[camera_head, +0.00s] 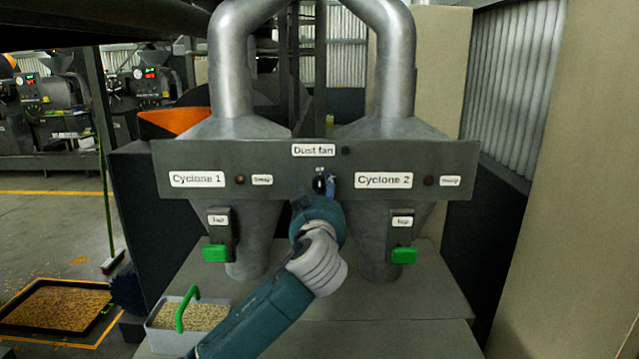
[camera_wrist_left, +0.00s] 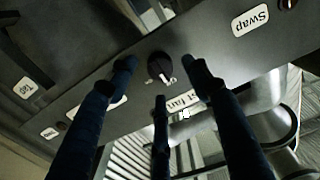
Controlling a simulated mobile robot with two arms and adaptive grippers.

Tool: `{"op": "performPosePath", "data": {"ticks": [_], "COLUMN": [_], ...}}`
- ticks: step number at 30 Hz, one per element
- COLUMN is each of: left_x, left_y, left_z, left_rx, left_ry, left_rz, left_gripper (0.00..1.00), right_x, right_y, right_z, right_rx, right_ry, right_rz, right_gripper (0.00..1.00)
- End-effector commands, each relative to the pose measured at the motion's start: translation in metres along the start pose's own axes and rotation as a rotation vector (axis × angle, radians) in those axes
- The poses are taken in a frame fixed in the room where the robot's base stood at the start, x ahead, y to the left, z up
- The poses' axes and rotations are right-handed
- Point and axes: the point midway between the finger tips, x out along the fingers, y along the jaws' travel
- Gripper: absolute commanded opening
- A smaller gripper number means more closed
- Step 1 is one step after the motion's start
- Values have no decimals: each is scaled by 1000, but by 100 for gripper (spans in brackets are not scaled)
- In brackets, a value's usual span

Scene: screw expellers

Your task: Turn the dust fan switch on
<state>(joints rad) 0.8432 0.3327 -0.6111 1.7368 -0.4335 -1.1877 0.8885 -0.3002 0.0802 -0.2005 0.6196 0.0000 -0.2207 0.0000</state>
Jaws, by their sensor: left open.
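The dust fan switch is a small dark round knob (camera_head: 319,184) on the grey panel (camera_head: 345,162), below the "Dust fan" label (camera_head: 314,150). The upside-down left wrist view shows the knob (camera_wrist_left: 158,64) with a pale pointer angled toward the label's side. My left gripper (camera_head: 327,197) is just in front of the panel at the knob. In the wrist view its three dark fingers (camera_wrist_left: 161,84) are spread open, with the knob between and beyond the tips. Contact cannot be told. The small marks by the knob are unreadable. My right gripper is out of view.
The "Cyclone 1" (camera_head: 197,179) and "Cyclone 2" (camera_head: 384,180) labels flank the knob. Green tap handles (camera_head: 215,253) and (camera_head: 403,255) hang below the panel. A grain box (camera_head: 165,342) with a green handle stands at lower left, close to my left arm.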

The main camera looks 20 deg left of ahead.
Motion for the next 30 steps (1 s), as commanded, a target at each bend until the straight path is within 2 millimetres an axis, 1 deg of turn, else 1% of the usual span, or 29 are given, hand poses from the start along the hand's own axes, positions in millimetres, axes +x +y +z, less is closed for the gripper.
{"op": "performPosePath", "data": {"ticks": [1, 3, 6, 10, 17, 18, 20, 21, 24, 30], "left_x": [8, 17, 26, 30, 30, 30, 30, 30, 30, 30], "left_y": [-1, 0, 0, 0, 0, 0, 0, 0, 0, 0], "left_z": [-3, -2, -1, 0, 1, 1, 1, 1, 1, 1], "left_rx": [3, 2, 2, 0, 0, 0, 0, 0, 0, 7], "left_ry": [-1, 0, -1, -1, -1, -1, -1, -1, -1, -2], "left_rz": [-2, -1, -1, 0, 0, 0, 0, 0, 0, 0], "left_gripper": [49, 49, 49, 49, 49, 41, 29, 21, 4, 4], "right_x": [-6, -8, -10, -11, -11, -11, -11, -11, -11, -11], "right_y": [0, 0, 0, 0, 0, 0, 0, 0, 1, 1], "right_z": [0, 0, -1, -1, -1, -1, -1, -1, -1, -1], "right_rx": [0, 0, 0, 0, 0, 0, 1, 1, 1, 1], "right_ry": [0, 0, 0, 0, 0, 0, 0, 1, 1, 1], "right_rz": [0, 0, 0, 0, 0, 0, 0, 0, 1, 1], "right_gripper": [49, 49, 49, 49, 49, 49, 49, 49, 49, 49]}}
